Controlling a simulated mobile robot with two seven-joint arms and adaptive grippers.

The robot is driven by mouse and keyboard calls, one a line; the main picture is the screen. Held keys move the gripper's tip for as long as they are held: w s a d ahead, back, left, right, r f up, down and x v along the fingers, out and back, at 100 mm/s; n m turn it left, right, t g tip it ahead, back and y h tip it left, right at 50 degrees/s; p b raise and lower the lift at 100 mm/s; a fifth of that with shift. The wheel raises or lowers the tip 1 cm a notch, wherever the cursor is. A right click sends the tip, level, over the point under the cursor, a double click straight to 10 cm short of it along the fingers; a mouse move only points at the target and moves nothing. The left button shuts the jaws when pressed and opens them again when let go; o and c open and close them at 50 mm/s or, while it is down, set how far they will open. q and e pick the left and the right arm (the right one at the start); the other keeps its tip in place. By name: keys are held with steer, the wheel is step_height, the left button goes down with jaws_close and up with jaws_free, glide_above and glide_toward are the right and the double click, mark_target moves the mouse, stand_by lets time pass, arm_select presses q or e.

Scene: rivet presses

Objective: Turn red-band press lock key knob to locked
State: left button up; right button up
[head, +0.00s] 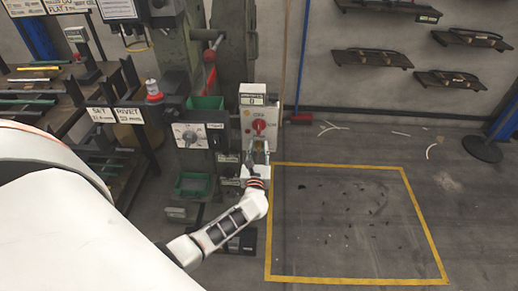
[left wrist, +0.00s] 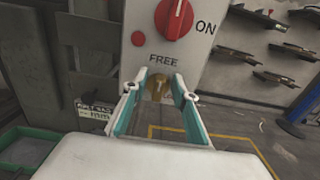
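The lock key knob (left wrist: 158,87) is a brass-coloured round piece with a raised key grip, on the front of a light grey control box under the word FREE. The control box (head: 246,118) also shows in the head view, on the side of a green press (head: 236,50). My left gripper (head: 259,152) is at the lower front of the box. In the left wrist view my left gripper (left wrist: 160,90) is open, its fingers on either side of the key knob. I cannot tell if they touch it. The knob is not clear in the head view. My right gripper is not in view.
A red rotary switch (left wrist: 175,17) marked ON and a small red button (left wrist: 138,39) sit above the knob. A green bin (head: 193,184) is to the left. A yellow-outlined floor area (head: 345,166) is open at right. Wall racks (head: 371,58) hang behind.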

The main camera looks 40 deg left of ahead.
arm_select(q)
jaws_close()
steer(key=shift+m, duration=0.3)
steer(key=m, duration=0.3)
steer(key=shift+w+d, duration=0.15)
steer(key=shift+d, duration=0.1)
steer(key=m, duration=0.4)
steer(key=shift+w+d+f, duration=0.15)
steer(key=shift+d, duration=0.05)
steer(key=m, duration=0.3)
steer(key=m+p, duration=0.1)
steer(key=m, duration=0.1)
steer(key=shift+w+d+f, duration=0.1)
steer(key=shift+d+f, duration=0.1)
steer(key=shift+f, duration=0.1)
steer(key=m, duration=0.4)
steer(key=shift+f+m, duration=0.25)
steer(key=shift+m, duration=0.35)
steer(key=shift+f, duration=0.1)
